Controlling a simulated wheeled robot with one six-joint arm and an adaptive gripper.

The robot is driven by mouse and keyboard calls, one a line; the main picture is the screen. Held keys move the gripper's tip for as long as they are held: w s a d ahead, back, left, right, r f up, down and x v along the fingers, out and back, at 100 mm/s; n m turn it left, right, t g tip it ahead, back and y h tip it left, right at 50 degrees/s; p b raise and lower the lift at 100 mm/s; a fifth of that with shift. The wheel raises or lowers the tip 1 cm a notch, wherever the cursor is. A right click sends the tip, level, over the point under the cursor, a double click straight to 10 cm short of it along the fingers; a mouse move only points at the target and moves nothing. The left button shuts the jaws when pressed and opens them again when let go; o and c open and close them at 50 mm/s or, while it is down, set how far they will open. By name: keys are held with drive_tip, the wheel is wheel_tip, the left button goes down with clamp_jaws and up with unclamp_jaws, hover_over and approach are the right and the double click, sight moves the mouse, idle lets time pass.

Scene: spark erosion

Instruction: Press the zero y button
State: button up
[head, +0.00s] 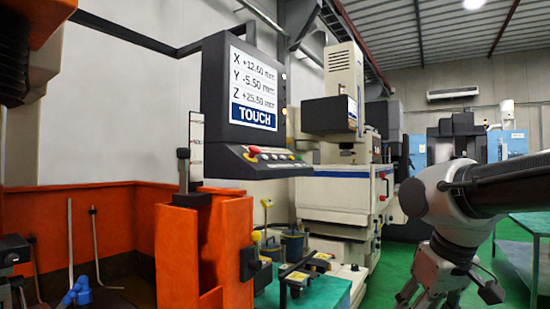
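The control console (214,88) hangs at centre left. Its screen (252,85) reads X +12.60 mm, Y -5.50 mm and Z +25.50 mm above a blue TOUCH field. A sloped button panel (265,167) juts out below the screen, with a red knob (254,150) and a row of small buttons (277,156). The labels are too small to read, so I cannot tell which button is zero y. My gripper (448,295) is at the lower right, well apart from the panel, with its fingers spread; the tips are partly cut off by the frame.
An orange tank (190,250) stands in front at left, with a ruler post beside the console. A beige machine (340,185) is behind the panel. A teal table (322,292) with small parts is below. Green floor (390,262) lies open between the machine and my arm.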

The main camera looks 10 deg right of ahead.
clamp_jaws()
idle(1.2)
